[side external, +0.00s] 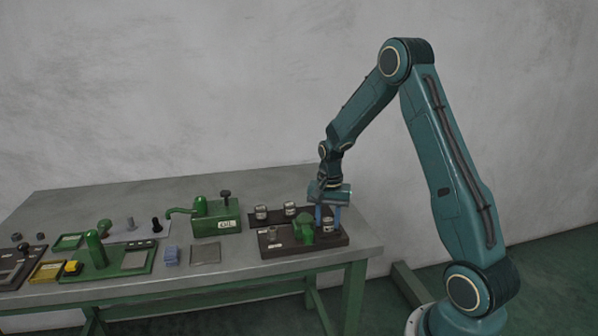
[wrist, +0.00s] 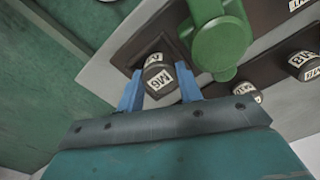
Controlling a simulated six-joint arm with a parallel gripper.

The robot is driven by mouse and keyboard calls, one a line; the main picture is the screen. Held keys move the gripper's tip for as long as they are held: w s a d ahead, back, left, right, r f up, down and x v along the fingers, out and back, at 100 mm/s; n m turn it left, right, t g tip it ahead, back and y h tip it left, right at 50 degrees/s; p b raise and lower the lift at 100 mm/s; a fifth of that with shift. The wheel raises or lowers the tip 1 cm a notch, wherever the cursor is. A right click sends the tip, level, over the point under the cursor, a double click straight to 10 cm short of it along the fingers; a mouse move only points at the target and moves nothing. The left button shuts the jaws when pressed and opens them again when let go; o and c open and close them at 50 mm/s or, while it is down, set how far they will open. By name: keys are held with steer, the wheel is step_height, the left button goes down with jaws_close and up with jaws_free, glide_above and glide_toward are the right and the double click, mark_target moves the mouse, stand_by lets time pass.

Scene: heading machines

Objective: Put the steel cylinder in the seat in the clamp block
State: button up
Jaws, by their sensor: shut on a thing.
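The steel cylinder (wrist: 158,80), with a white label on its end, is between the two blue fingers of my gripper (wrist: 159,95). My gripper is shut on it. In the side view my gripper (side external: 328,218) points down at the right end of the clamp block (side external: 278,252), a dark base with a green clamp (side external: 304,230) on it. In the wrist view the cylinder is over or in a dark square recess of the block; I cannot tell how deep it sits. The green clamp (wrist: 221,45) is right beside the right finger.
Labelled cylinders (side external: 261,212) stand on a dark rack behind the clamp block. Further left are a green fixture (side external: 105,258), a yellow tray (side external: 47,271) and a blue block (side external: 171,256). The table's right edge is close.

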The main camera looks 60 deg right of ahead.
mark_target(328, 220)
steer(key=shift+s+f, duration=0.15)
steer(key=shift+f, duration=0.45)
steer(key=o, duration=1.1)
steer(key=shift+a, duration=0.1)
steer(key=shift+o, duration=0.5)
steer(key=shift+r, duration=0.75)
step_height(328, 220, up, 12)
